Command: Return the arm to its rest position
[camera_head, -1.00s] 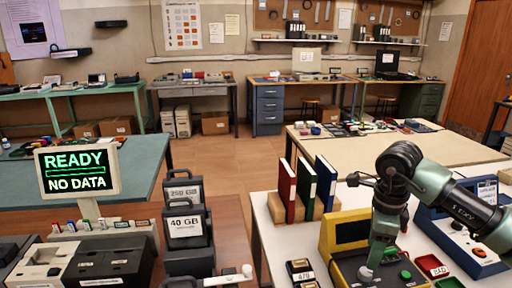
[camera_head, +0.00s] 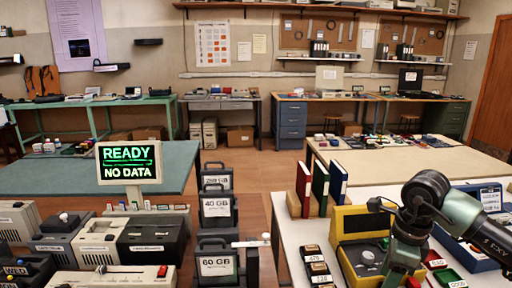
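My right arm (camera_head: 432,200) comes in from the right in dark green and black. It is bent at a joint, and its lower link (camera_head: 402,258) points down in front of the right edge of a yellow-framed device (camera_head: 352,222). The gripper fingers at its lower end cannot be made out, so I cannot tell whether they are open or hold anything. My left arm and gripper are not in view.
At left are a READY / NO DATA screen (camera_head: 128,168), labelled drive cases (camera_head: 217,210) and boxy machines (camera_head: 97,243). Floor (camera_head: 255,177) shows beyond.

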